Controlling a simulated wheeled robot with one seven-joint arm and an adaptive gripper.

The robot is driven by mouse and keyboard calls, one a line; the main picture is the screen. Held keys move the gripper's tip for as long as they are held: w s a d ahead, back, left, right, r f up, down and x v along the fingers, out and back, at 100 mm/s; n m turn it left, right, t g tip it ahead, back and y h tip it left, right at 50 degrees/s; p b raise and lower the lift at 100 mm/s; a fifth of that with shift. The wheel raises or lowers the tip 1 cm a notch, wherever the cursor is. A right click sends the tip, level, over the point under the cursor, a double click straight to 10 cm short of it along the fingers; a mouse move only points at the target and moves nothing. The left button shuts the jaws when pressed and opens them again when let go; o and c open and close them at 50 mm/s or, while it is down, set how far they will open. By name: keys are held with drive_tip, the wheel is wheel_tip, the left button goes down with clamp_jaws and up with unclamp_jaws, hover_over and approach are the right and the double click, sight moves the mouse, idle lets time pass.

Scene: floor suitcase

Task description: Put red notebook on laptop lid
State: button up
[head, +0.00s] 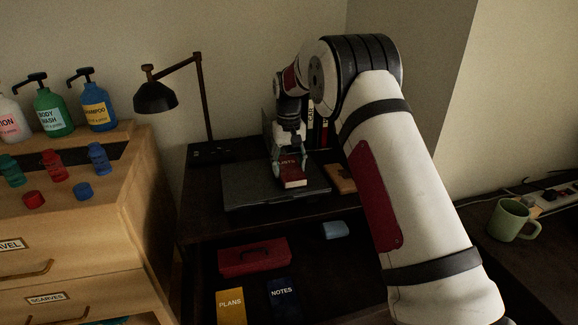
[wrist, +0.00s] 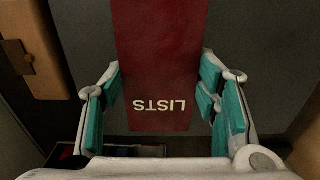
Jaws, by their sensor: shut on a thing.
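The red notebook (head: 293,183), marked LISTS, is between the fingers of my gripper (head: 289,165). The closed dark grey laptop (head: 245,190) lies flat on the dark desk, and the notebook is over the right part of its lid. I cannot tell whether the notebook touches the lid. In the wrist view the red notebook (wrist: 158,55) runs away from my gripper (wrist: 162,88), with teal finger pads along both its long sides. The dark lid (wrist: 85,40) shows beneath it. My gripper hides part of the notebook's far end in the head view.
A brown case (head: 340,178) lies right of the laptop; upright books (head: 318,132) stand behind. A black lamp (head: 156,97) stands at the back left. The lower shelf holds a red box (head: 252,258), a yellow PLANS book (head: 231,304) and a blue NOTES book (head: 284,298).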

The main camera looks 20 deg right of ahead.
sight(289, 168)
drive_tip(key=shift+f, duration=0.15)
drive_tip(key=o, duration=1.2)
wheel_tip(289, 168, up, 12)
drive_tip(key=shift+r+p, duration=0.25)
drive_tip(key=shift+p, duration=0.55)
